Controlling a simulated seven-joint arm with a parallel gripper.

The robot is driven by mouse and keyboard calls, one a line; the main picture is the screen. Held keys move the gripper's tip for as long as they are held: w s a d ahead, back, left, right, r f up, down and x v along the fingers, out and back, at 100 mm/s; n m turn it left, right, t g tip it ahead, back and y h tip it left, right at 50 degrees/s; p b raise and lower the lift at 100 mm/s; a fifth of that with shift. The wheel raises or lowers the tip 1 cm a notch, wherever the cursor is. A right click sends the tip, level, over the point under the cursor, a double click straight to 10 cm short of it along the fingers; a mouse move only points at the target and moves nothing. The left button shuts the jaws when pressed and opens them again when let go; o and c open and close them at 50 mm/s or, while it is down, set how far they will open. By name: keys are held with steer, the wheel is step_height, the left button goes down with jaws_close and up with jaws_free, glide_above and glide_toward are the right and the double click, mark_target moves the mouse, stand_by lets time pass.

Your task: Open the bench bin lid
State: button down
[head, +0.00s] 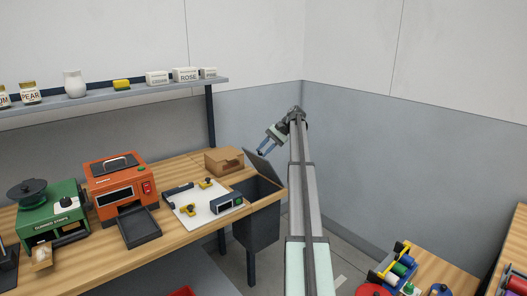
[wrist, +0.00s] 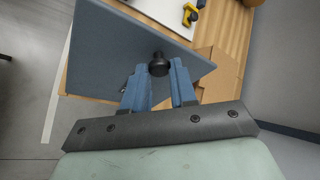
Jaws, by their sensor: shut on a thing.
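The bench bin (head: 257,225) is a dark grey box at the right end of the wooden bench. Its grey lid (head: 263,163) is tilted up steeply, and the dark opening shows below it. In the wrist view the lid (wrist: 110,45) is a blue-grey panel with a black round knob (wrist: 158,66). My gripper (head: 262,151) is at the lid's raised edge. In the wrist view its blue fingers (wrist: 159,74) are on either side of the knob, shut on it. The knob is hidden in the head view.
A cardboard box (head: 224,161) stands on the bench close to the lid. A white board (head: 203,204) with yellow clamps lies left of the bin. An orange machine (head: 120,180) and a green machine (head: 52,215) stand further left. Grey walls rise behind my arm.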

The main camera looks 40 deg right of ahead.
steer(key=c, duration=0.9)
jaws_free()
